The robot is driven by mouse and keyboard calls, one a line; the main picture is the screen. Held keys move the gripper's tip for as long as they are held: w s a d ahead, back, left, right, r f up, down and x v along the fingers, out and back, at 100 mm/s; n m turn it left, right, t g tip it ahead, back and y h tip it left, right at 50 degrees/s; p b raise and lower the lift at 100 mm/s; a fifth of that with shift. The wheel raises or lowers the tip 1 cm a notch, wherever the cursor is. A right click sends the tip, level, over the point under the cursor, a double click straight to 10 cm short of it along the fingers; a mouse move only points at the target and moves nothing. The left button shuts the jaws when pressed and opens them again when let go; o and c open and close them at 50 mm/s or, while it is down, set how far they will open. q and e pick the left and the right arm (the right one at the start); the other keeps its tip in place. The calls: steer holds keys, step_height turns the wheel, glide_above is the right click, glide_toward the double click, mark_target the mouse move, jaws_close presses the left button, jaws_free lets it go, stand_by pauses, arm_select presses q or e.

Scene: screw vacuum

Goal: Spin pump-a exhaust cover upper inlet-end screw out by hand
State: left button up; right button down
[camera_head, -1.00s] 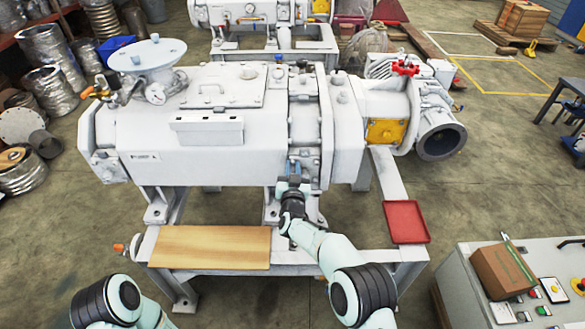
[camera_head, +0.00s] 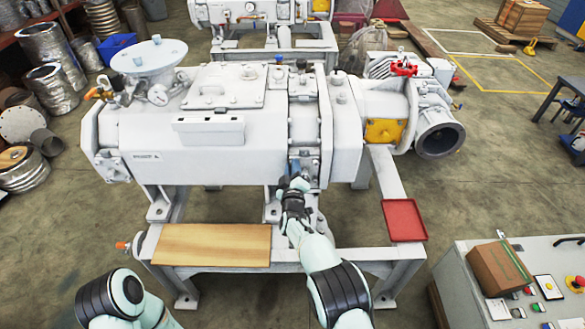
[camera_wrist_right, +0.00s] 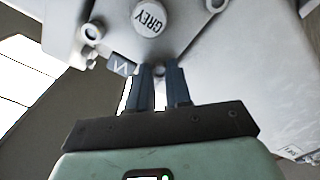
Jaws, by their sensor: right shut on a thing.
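Pump A (camera_head: 240,150) is the large white pump on the frame, with its label at the left of its front face. My right gripper (camera_head: 295,166) reaches up to the lower front of the pump, near its right-hand end section. In the right wrist view the two dark blue fingers (camera_wrist_right: 160,76) are close together on a small screw (camera_wrist_right: 160,71) at the pump's underside edge. The fingers hide most of the screw.
A wooden board (camera_head: 212,244) lies on the frame's lower shelf to the left of my right arm. A red tray (camera_head: 404,220) sits on the frame to the right. A control cabinet with a cardboard box (camera_head: 503,266) stands at lower right.

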steer(key=shift+w+r+n, duration=0.1)
steer(key=shift+r+n, duration=0.15)
steer(key=shift+n, duration=0.95)
steer(key=shift+d, duration=0.1)
steer(key=c, duration=1.2)
jaws_free()
steer(key=shift+o, duration=0.8)
steer(key=shift+f, duration=0.15)
